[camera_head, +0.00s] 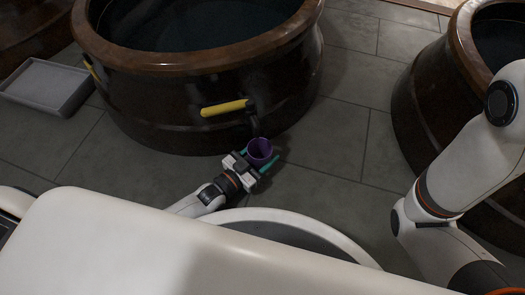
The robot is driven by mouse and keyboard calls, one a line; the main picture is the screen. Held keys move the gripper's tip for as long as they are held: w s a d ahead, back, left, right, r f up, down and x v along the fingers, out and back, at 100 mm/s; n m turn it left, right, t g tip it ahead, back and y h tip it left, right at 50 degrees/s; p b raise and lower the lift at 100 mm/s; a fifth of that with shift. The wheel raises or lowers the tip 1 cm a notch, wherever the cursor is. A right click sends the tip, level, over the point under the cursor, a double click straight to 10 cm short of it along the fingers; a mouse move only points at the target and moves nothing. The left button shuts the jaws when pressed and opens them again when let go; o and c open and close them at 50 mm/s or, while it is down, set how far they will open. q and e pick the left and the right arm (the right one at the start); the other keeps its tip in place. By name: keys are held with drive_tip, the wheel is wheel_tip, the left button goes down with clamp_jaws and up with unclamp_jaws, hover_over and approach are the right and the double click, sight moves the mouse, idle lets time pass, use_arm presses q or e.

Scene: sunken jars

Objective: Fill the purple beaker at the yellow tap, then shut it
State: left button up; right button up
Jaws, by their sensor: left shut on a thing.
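The purple beaker (260,149) is at the front of the large brown jar, below the tap. My left gripper (260,162) is shut on the beaker, with its green fingers on either side of it. The beaker's open top faces up towards me; whether liquid is inside cannot be told. The yellow tap (224,108) has a long yellow handle lying sideways, pointing left, on the jar's front. Its dark spout (256,128) comes down just above the beaker. No stream can be made out. My right arm shows at the right, but its gripper is out of view.
The large brown jar (190,62) holds dark liquid. Another brown jar (425,110) stands at the right, near my right arm. A grey tray (45,84) lies on the tiled floor at the left. Bare floor (350,140) lies between the jars.

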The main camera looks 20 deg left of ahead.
use_arm(q)
drive_tip(key=shift+f, duration=0.1)
idle(0.3)
drive_tip(key=o, duration=1.2)
drive_tip(key=shift+c, duration=0.2)
drive_tip(key=p+v, duration=0.6)
drive_tip(key=v, duration=0.4)
drive_tip(key=shift+s+a, duration=0.2)
drive_tip(key=shift+s, duration=0.15)
drive_tip(key=shift+s+a, duration=0.3)
drive_tip(key=shift+s, duration=0.25)
